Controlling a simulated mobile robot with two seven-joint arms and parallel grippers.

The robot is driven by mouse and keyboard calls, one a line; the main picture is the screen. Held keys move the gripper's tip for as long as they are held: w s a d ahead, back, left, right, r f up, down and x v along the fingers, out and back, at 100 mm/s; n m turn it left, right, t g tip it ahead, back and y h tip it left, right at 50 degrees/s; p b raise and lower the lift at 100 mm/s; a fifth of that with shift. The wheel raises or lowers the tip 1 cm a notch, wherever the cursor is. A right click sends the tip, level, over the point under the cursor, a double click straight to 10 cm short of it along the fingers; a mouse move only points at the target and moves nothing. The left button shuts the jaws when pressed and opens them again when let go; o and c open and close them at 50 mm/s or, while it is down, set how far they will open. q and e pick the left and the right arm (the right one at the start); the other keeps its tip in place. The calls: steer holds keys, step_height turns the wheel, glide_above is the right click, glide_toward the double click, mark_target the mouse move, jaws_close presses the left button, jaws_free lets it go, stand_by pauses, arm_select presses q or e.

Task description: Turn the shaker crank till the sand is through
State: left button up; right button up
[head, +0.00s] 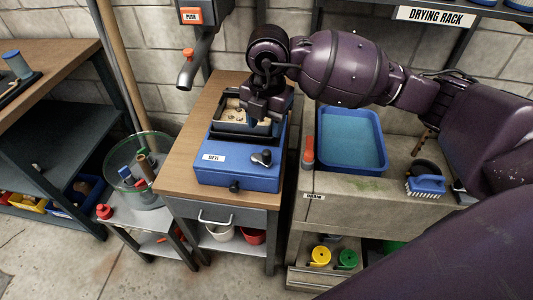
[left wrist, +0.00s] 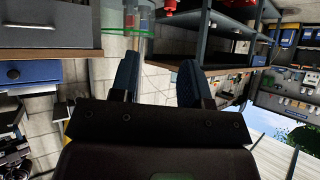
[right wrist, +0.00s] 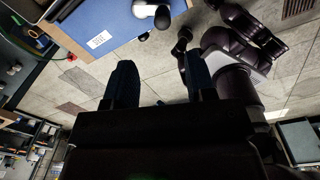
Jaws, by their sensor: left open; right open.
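The blue shaker (head: 225,168) sits on a wooden-topped bench, with a label on its front. Its crank (head: 262,157), with a dark and metallic knob, is on the top at the front right. A dark tray (head: 218,124) with pale sand and lumps sits behind it on the shaker. My right gripper (head: 262,108) is over the right side of the tray, behind the crank and apart from it. In the right wrist view the right gripper (right wrist: 160,85) is open and empty; the crank (right wrist: 162,16) shows beyond it. My left gripper (left wrist: 160,78) is open and empty.
A blue basin (head: 350,140) stands in the sink counter at right, with a blue brush (head: 426,185) beside it. A dispenser spout (head: 190,68) hangs behind the bench. A glass bowl (head: 140,165) with tubes stands at left. A drawer handle (head: 215,218) sticks out below the bench top.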

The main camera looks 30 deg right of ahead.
mark_target(267, 151)
steer(key=m, duration=0.3)
steer(key=shift+d+m, duration=0.15)
steer(key=shift+m, duration=0.15)
steer(key=shift+s+f, duration=0.1)
steer(key=shift+f, duration=0.1)
step_height(267, 151, down, 9)
steer(key=shift+r+b, duration=0.1)
steer(key=shift+b, duration=0.95)
steer(key=shift+f, duration=0.85)
steer(key=shift+c, duration=0.4)
steer(key=c, duration=0.9)
steer(key=shift+o, duration=0.2)
